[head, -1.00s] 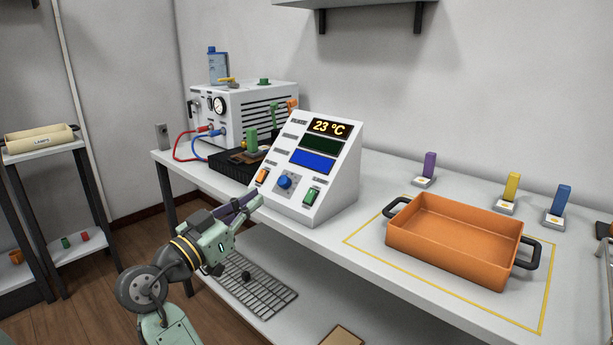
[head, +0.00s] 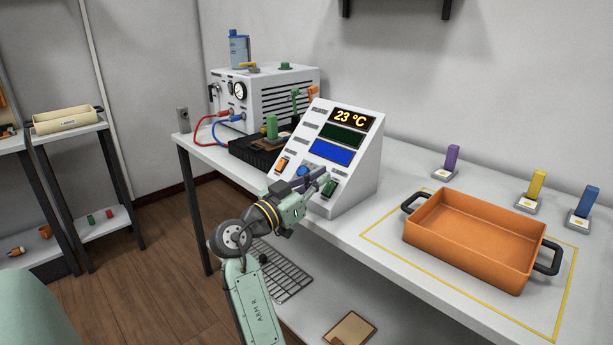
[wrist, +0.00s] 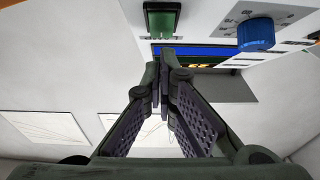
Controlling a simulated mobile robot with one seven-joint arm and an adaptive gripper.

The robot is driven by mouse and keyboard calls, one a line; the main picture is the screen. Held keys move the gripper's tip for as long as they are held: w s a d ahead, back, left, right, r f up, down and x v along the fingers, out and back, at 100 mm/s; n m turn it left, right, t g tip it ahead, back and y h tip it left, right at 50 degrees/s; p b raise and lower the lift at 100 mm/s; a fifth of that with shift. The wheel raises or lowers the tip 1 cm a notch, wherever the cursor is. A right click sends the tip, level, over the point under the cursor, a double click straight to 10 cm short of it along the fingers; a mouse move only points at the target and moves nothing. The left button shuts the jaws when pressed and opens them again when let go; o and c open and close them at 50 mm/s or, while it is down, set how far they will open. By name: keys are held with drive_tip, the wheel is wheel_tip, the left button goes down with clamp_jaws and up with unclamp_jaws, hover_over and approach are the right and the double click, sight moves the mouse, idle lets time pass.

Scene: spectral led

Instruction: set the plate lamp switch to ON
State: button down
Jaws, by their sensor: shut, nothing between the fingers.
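The white sloped control panel (head: 352,175) stands on the bench and carries an orange switch (head: 281,165), a blue knob (head: 303,170) and a green switch (head: 330,188). The labels are too small to read, so I cannot tell which switch is the plate lamp's. In the wrist view my fingertips (wrist: 164,55) meet just below the green switch (wrist: 163,20), with the blue knob (wrist: 256,34) to the right. Contact cannot be told.
An orange tray (head: 470,245) with black handles sits right of the panel inside a yellow outline. Purple, yellow and blue upright pieces stand behind it. A white box unit (head: 265,95) with red and blue hoses stands to the left.

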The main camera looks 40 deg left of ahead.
drive_tip(key=shift+w+f, duration=0.25)
drive_tip(key=shift+w, duration=0.05)
drive_tip(key=shift+w+d+r+g+p, duration=0.1)
drive_tip(key=shift+w+r+g+p, duration=0.4)
drive_tip(key=shift+g+p, duration=0.5)
drive_tip(key=shift+w+f+g+p, duration=0.2)
drive_tip(key=shift+g+p, duration=0.1)
drive_tip(key=shift+p, duration=0.1)
drive_tip(key=shift+w+f+b, duration=0.15)
drive_tip(key=shift+f+b, duration=0.15)
drive_tip(key=shift+b, duration=0.2)
